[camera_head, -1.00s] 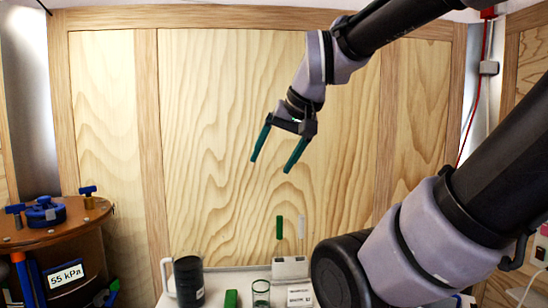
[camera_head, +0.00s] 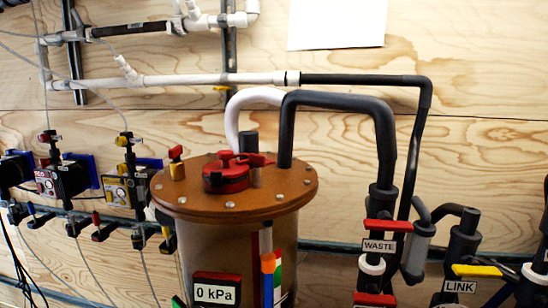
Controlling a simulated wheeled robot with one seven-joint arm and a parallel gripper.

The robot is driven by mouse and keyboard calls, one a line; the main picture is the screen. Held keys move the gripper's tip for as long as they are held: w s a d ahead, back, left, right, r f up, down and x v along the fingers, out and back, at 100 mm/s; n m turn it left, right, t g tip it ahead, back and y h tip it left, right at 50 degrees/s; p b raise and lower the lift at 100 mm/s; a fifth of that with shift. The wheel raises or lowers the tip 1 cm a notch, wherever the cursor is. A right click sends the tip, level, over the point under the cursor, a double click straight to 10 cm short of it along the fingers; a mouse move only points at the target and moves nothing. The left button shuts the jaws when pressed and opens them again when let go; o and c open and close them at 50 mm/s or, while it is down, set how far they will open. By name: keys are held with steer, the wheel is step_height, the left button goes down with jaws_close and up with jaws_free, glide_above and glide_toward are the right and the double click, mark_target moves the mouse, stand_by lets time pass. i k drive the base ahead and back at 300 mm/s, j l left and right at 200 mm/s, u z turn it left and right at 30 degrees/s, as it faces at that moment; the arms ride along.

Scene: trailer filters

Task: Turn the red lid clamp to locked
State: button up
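A tank (camera_head: 195,262) with a round brown, bolted lid (camera_head: 265,205) stands at the centre of the head view. On the lid's left edge is a small red T-handle (camera_head: 176,153) on a brass-coloured base. Near the lid's middle is a round red cap (camera_head: 226,178) with red grips. Another red handle (camera_head: 259,159) shows behind its right side, beside a dark post. Which red part is the lid clamp, and whether it is locked, I cannot tell. My gripper is not in view.
A label (camera_head: 216,293) on the tank reads 0 kPa. A dark pipe (camera_head: 340,101) arches from the lid to the right. A red-handled valve (camera_head: 386,226) is labelled WASTE, and a yellow-handled one (camera_head: 476,270) LINK. Small valves (camera_head: 62,178) line the left wall.

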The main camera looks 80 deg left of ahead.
mark_target(259, 161)
steer(key=u, duration=3.05)
